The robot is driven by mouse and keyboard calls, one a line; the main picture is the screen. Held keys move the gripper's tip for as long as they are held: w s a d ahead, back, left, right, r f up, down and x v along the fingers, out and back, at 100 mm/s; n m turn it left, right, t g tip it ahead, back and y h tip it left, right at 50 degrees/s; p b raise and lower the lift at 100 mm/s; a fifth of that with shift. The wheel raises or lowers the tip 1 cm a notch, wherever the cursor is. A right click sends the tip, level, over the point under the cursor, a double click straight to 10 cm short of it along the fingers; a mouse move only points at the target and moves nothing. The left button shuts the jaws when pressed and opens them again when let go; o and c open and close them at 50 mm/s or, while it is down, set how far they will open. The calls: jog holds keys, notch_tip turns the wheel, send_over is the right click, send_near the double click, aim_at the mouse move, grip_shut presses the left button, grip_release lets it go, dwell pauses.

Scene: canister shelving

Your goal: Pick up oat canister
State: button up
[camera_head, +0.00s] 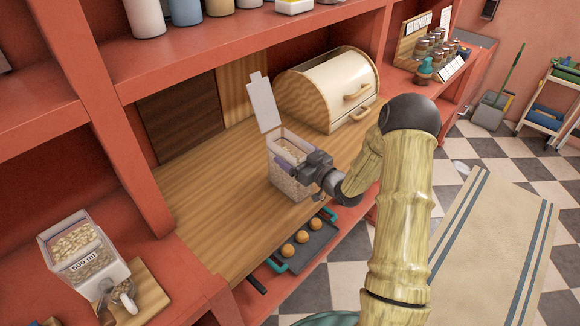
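A clear canister (290,185) with pale flakes inside, likely the oat canister, stands upright on the wooden counter (205,205). Its white lid (264,103) is flipped up. My gripper (300,168) is at the canister's right side, near its upper part. The fingers are small and partly hidden against the canister, so whether they are closed on it cannot be told. A second clear container (85,255), marked "500 ml" and holding flakes, stands at the lower left on the red shelf.
A cream bread box (335,85) stands behind the canister. A dark tray (305,247) with round buns sits below the counter's front edge. A rack of jars (432,52) stands at the upper right. The counter left of the canister is clear; a red shelf (215,65) overhangs it.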

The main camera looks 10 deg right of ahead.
aim_at(296, 146)
jog(key=c, duration=1.8)
jog(key=shift+r, duration=0.1)
grip_shut()
jog(key=shift+r, duration=0.15)
jog(key=shift+r+b, duration=0.7)
jog(key=shift+r, duration=0.6)
jog(key=shift+s+d+r, duration=0.1)
jog(key=shift+r, duration=0.15)
jog(key=b+v, duration=0.5)
jog(key=v, duration=1.2)
jog(key=shift+s, duration=0.35)
jog(key=shift+d, duration=0.1)
